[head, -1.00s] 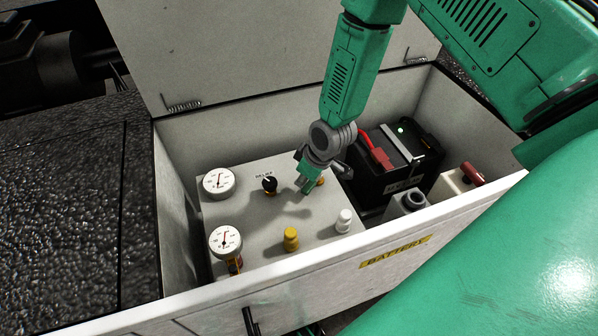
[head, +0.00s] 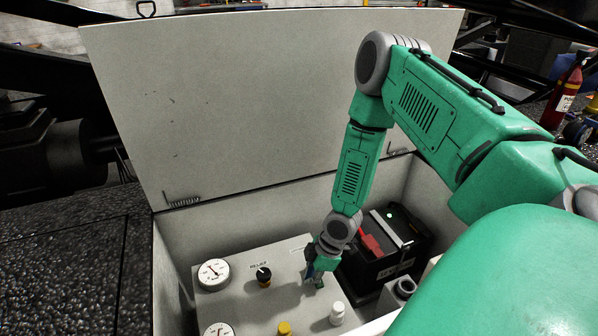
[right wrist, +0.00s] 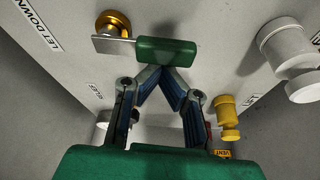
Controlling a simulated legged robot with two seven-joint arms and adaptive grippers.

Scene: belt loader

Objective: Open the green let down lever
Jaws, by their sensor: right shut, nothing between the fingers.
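The green let down lever (right wrist: 167,52) shows in the right wrist view. It has a green grip on a flat metal arm (right wrist: 113,44) that runs to a brass hub (right wrist: 113,22), beside the "LET DOWN" label (right wrist: 40,25). In that picture the lever lies roughly level. My right gripper (right wrist: 162,72) is shut and empty. Its fingertips meet just below the green grip in the picture; whether they touch it I cannot tell. In the head view my right gripper (head: 316,277) is low over the grey panel (head: 237,303) and hides the lever. My left gripper is not in view.
A black relief knob (head: 263,273), a gauge (head: 213,274), a white knob (head: 337,313) and a yellow knob (head: 284,328) stand on the panel. A black battery (head: 385,262) sits to the right. The white box lid (head: 270,105) stands open behind.

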